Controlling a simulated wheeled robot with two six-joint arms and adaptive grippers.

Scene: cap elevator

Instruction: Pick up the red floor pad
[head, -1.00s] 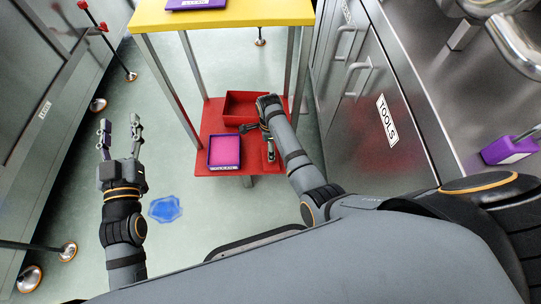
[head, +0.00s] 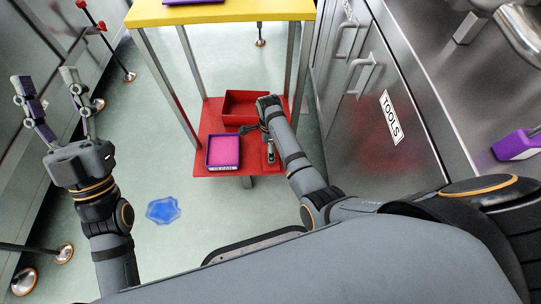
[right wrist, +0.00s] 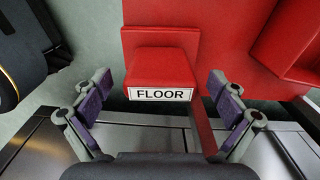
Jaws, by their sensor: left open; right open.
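The red floor pad (right wrist: 162,72) is a red block with a white FLOOR label on its front, resting on the red lower shelf (right wrist: 215,55). In the head view my right gripper and arm mostly cover it. My right gripper (right wrist: 161,98) is open and empty, with one finger on each side of the pad's front; contact is not visible. It also shows over the shelf in the head view (head: 258,143). My left gripper (head: 46,82) is open and empty, raised at the left, far from the pad.
A purple-rimmed tray with a pink inside (head: 224,153) and a red open bin (head: 245,105) sit on the same shelf. The yellow top (head: 220,14) and metal legs frame it. Steel TOOLS cabinets (head: 375,130) stand close on the right. A blue patch (head: 163,210) lies on the floor.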

